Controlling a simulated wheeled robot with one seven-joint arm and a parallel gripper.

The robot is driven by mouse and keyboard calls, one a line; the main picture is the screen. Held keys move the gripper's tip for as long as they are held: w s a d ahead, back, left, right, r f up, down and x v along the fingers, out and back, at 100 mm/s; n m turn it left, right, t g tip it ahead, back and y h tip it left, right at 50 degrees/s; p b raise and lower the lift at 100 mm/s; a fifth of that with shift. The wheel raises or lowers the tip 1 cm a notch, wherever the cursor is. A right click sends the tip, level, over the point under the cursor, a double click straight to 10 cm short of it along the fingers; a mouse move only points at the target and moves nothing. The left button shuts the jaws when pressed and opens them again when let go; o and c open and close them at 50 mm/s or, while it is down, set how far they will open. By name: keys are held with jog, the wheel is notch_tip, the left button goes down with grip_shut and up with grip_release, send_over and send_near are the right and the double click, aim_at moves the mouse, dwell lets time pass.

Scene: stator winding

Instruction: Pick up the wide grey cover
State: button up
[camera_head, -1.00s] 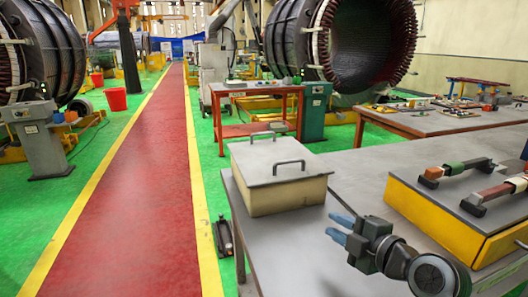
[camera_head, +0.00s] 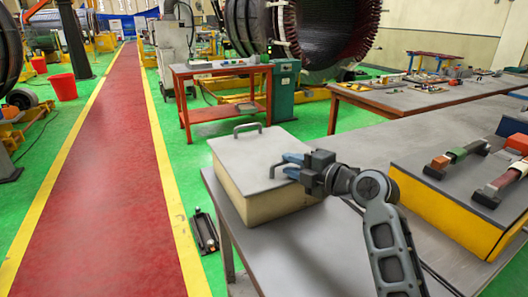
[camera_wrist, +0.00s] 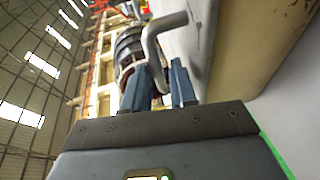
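The wide grey cover (camera_head: 245,153) lies flat on a beige box (camera_head: 275,205) at the left end of the grey table. It carries two metal handles. My gripper (camera_head: 287,166) is at the near handle (camera_head: 274,171), just above the cover's right part. In the wrist view my gripper (camera_wrist: 160,85) has its two blue fingers apart, with the bent grey handle (camera_wrist: 150,45) reaching down between them. A gap seems to show beside the handle, and contact is hard to see.
A yellow box (camera_head: 445,205) with a dark top and coloured handles stands on the table (camera_head: 370,145) to the right. Red-framed workbenches (camera_head: 222,68) stand behind. A red walkway (camera_head: 95,190) runs along the left.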

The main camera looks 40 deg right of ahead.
jog(key=w, duration=0.2)
jog(key=w+p, duration=0.1)
jog(key=w, duration=0.1)
jog(key=shift+w+d+f, duration=0.1)
jog(key=shift+d+f, duration=0.05)
jog(key=shift+f, duration=0.1)
grip_shut()
dwell(1.1)
jog(key=shift+r, duration=0.15)
